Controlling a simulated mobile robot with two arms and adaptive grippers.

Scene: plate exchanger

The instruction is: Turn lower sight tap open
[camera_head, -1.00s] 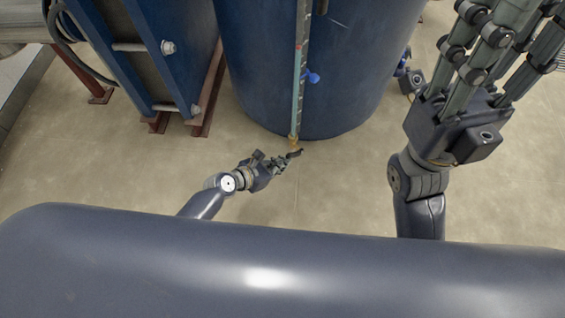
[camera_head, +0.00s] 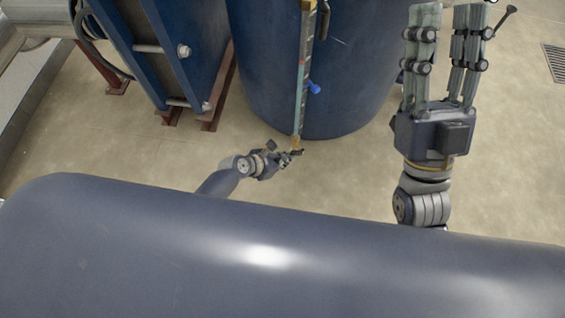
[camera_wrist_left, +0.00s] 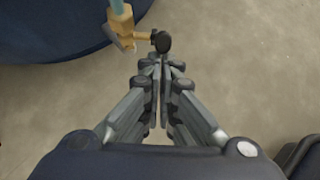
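The lower sight tap (camera_head: 296,145) is a brass fitting at the foot of the sight gauge (camera_head: 302,75), low on the blue tank. It also shows in the left wrist view (camera_wrist_left: 122,25), with a side stem leading to a black-ended lever (camera_wrist_left: 161,42). My left gripper (camera_head: 288,156) is right at the tap. In the left wrist view its fingers (camera_wrist_left: 161,64) are together, with only a thin gap, and their tips are just below the lever's black end. I cannot tell whether they touch it. My right gripper (camera_head: 447,10) is raised, empty and open, its fingers pointing up.
The blue tank (camera_head: 360,70) stands right behind the tap. The blue plate frame (camera_head: 170,50) with red-brown feet stands to the left. The floor (camera_head: 350,185) around the tap is clear.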

